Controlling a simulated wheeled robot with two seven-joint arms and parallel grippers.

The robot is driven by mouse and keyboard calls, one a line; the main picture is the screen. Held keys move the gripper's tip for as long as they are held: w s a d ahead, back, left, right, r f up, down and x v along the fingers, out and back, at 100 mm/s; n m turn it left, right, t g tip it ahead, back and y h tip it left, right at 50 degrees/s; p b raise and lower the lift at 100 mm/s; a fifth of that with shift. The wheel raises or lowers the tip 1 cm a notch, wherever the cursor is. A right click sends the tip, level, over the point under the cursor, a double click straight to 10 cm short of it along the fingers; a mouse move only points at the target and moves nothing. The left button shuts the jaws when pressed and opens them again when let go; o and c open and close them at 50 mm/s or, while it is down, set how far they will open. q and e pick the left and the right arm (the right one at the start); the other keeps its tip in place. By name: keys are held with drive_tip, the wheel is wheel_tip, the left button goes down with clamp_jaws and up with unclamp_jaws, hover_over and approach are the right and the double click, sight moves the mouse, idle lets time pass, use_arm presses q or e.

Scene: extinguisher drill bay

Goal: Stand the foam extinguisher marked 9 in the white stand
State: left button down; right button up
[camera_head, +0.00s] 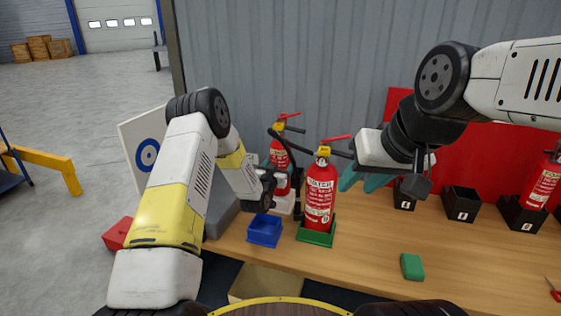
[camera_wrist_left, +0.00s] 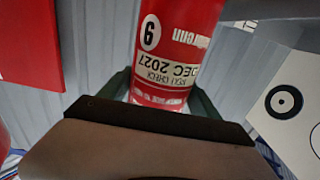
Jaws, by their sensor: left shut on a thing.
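The foam extinguisher marked 9 (camera_wrist_left: 178,50) fills the top middle of the left wrist view, its label upside down there. In the head view this red extinguisher (camera_head: 280,157) is upright behind another one and partly hidden. My left gripper (camera_head: 268,187) is shut on it; its teal fingers (camera_wrist_left: 160,95) lie on both sides of the body. The white stand (camera_head: 284,205) shows at the extinguisher's foot, mostly hidden; I cannot tell whether the base is seated in it. My right gripper (camera_head: 363,179) is open and empty, its fingers apart, right of the front extinguisher.
A red extinguisher (camera_head: 320,190) stands close in front in a green stand (camera_head: 316,238). An empty blue stand (camera_head: 265,231) is left of it. Black stands (camera_head: 461,205) and another extinguisher (camera_head: 543,184) are at the right. A green block (camera_head: 412,267) lies on the wooden bench (camera_head: 365,255).

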use_arm(q)
drive_tip(key=shift+w+f, duration=0.15)
drive_tip(key=shift+f, duration=2.15)
idle(2.2)
drive_tip(key=shift+c, duration=0.9)
unclamp_jaws()
drive_tip(key=shift+o, duration=0.7)
drive_tip(key=shift+f, duration=0.1)
drive_tip(key=shift+s+f, duration=0.25)
drive_tip(key=shift+f, duration=0.2)
wheel_tip(320, 180, up, 4)
drive_tip(key=shift+s+r, duration=0.15)
drive_tip(key=shift+r, duration=0.05)
drive_tip(key=s+r, duration=0.1)
drive_tip(key=s, duration=1.4)
drive_tip(key=shift+s+r, duration=0.15)
drive_tip(key=shift+s, duration=0.05)
